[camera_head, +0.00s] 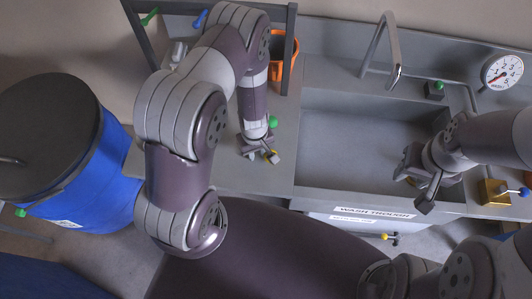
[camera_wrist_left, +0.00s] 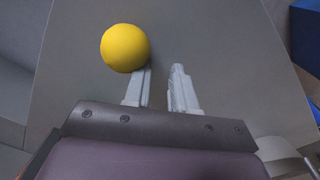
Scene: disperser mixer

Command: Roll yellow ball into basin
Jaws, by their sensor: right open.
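The yellow ball (camera_wrist_left: 125,48) rests on a grey counter (camera_head: 225,172). In the left wrist view it is beside the outer side of the left-hand finger, not between the fingers. The basin is the grey wash trough (camera_head: 350,130), right of the counter. My right gripper (camera_head: 412,185) is open and empty over the trough's right front part.
An orange bucket (camera_head: 287,62) stands behind my left arm within a dark frame (camera_head: 292,40). A faucet (camera_head: 393,70) arches over the trough's back. A gauge (camera_head: 503,72) is at right. A blue drum (camera_head: 85,190) stands left of the counter. The trough's middle is clear.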

